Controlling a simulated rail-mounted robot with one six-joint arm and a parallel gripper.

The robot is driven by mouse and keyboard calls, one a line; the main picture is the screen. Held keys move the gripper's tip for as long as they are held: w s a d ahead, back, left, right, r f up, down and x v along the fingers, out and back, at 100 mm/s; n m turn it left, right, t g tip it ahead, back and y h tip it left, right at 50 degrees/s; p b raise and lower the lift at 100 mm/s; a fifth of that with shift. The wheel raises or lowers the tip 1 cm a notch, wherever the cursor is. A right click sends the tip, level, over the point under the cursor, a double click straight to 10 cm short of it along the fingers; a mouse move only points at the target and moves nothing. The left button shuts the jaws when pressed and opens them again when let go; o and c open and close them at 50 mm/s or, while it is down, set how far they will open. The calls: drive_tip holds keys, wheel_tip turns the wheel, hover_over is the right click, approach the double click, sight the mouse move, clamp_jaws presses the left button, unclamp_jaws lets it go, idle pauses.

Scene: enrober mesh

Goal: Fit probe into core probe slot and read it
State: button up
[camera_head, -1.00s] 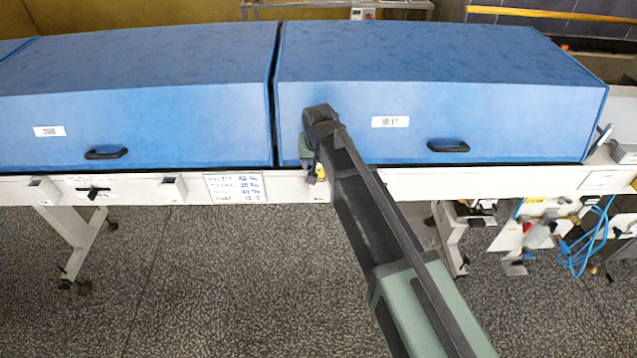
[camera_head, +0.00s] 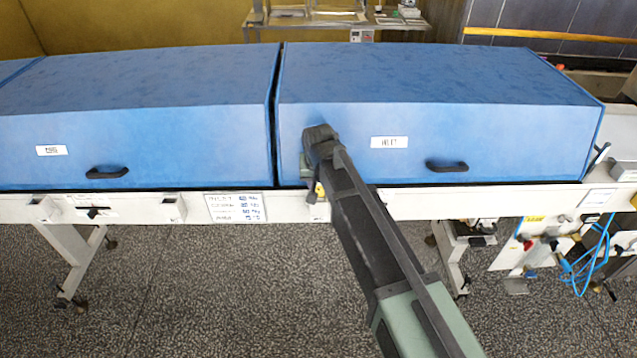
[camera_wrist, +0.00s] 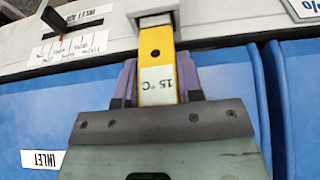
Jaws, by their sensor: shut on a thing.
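The yellow probe (camera_wrist: 156,60) is between the purple finger pads of my gripper (camera_wrist: 157,78), which is shut on it. A white label on the probe reads 15 °C. The probe's far end meets a white bracket (camera_wrist: 154,19) on the machine's rail; how deep it sits there is hidden. In the head view my gripper (camera_head: 315,190) is at the white rail, below the right blue hood, with a bit of the yellow probe (camera_head: 319,189) showing. My arm hides most of that spot.
The right hood (camera_head: 440,125) is labelled INLET; the left hood (camera_head: 150,130) has its own small label. Both have black handles. Two similar brackets (camera_head: 172,208) (camera_head: 40,208) and a placard (camera_head: 235,207) are on the rail (camera_head: 430,205). Blue cable (camera_head: 585,262) hangs at the right.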

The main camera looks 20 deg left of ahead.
wheel_tip(320, 180, up, 20)
drive_tip(key=p, duration=1.9)
drive_tip(key=shift+f, duration=0.2)
